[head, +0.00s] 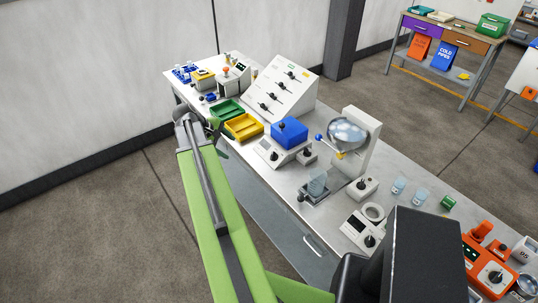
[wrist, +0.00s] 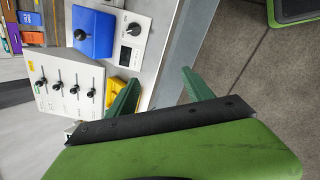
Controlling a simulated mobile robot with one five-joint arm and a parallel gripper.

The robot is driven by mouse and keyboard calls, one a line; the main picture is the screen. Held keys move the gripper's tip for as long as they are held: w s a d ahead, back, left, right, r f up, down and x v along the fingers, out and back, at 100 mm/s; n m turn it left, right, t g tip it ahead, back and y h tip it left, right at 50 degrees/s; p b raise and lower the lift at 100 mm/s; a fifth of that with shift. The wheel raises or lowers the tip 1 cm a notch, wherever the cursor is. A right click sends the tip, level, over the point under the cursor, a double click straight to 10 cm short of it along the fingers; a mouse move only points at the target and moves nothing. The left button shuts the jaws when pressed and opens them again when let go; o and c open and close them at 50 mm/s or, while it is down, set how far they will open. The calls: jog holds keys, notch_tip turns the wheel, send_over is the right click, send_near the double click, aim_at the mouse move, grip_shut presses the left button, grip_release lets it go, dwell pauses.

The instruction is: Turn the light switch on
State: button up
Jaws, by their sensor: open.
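No part is plainly marked as the light switch, and I cannot tell which control it is. A white sloped panel (head: 283,88) with several black levers stands on the bench in the head view; it also shows at the left in the wrist view (wrist: 62,84). Small white boxes with dark knobs or levers, one (head: 362,188) by the round-headed machine, also stand on the bench. My gripper (wrist: 160,76) is open and empty, its two green fingers apart. In the head view my gripper is at the bench's left edge, near the green and yellow trays, partly hidden by my arm.
The green tray (head: 228,109) and yellow tray (head: 244,127) lie before the panel. A blue-topped device (head: 289,132) stands right of them. A round-headed machine (head: 350,130), beakers (head: 398,186) and an orange device (head: 490,266) stand along the metal bench. Floor left of the bench is clear.

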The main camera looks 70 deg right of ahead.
jog(key=g, duration=0.1)
send_near(273, 156)
jog(key=shift+h, duration=0.3)
jog(key=b+x, duration=0.2)
jog(key=b, duration=0.2)
jog(key=w+b+x, duration=0.1)
jog(key=b+x, duration=0.2)
jog(key=b, duration=0.1)
jog(key=b+x, duration=0.2)
jog(key=b, duration=0.3)
jog(key=shift+w+f, duration=0.1)
jog(key=shift+f, duration=0.55)
jog(key=shift+s+d+f+b, duration=0.3)
jog(key=shift+d+f+b, duration=0.1)
jog(key=shift+b, duration=0.1)
jog(key=shift+r, duration=0.1)
